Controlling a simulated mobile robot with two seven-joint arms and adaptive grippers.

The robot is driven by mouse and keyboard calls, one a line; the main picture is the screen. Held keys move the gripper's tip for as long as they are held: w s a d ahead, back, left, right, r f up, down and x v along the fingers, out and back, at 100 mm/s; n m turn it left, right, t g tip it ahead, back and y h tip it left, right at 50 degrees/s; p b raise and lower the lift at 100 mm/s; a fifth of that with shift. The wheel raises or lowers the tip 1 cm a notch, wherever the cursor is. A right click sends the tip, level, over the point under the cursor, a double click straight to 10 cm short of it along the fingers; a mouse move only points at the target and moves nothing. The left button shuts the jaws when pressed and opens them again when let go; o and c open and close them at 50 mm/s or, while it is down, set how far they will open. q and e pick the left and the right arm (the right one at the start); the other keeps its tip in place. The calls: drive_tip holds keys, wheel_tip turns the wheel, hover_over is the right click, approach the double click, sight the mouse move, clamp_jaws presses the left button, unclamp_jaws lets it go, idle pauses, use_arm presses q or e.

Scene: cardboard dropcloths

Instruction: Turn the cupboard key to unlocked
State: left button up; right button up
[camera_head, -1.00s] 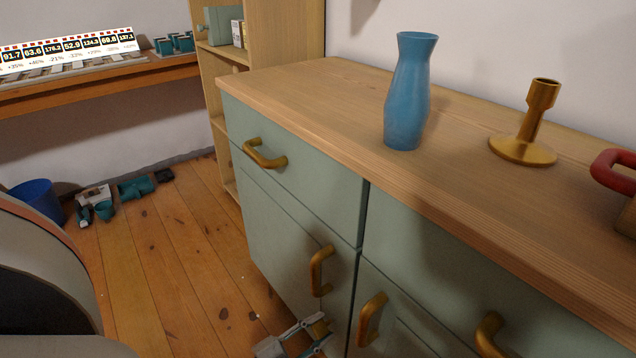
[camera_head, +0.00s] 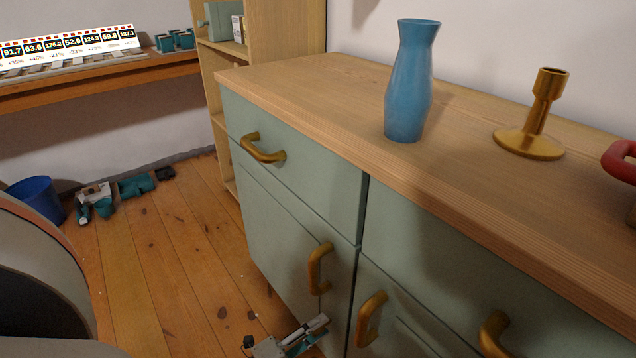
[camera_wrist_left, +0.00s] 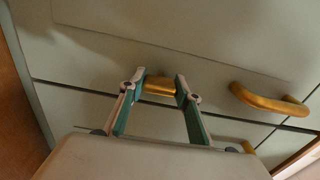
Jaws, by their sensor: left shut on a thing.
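The gold key (camera_wrist_left: 160,86) sits at the front of the sage-green cupboard door (camera_head: 290,238). In the left wrist view its bow lies between the two fingertips of my left gripper (camera_wrist_left: 157,84), which is shut on it. In the head view the left gripper (camera_head: 312,332) is at the bottom edge, low at the door, below the brass door handle (camera_head: 316,270). The key is not clear there, hidden by the fingers. The lock and any marking on it cannot be made out. My right gripper is out of view.
A brass handle (camera_wrist_left: 268,101) is right of the fingers in the wrist view. On the cupboard top (camera_head: 310,95) stand a blue vase (camera_head: 410,85), a brass candlestick (camera_head: 538,115) and a red-handled thing (camera_head: 622,160).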

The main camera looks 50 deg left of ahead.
use_arm(q)
drive_tip(key=shift+m, duration=0.3)
drive_tip(key=o, duration=1.1)
drive_tip(key=s, duration=0.8)
drive_tip(key=s+a, duration=0.1)
drive_tip(key=s, duration=0.3)
drive_tip(key=shift+d, duration=0.1)
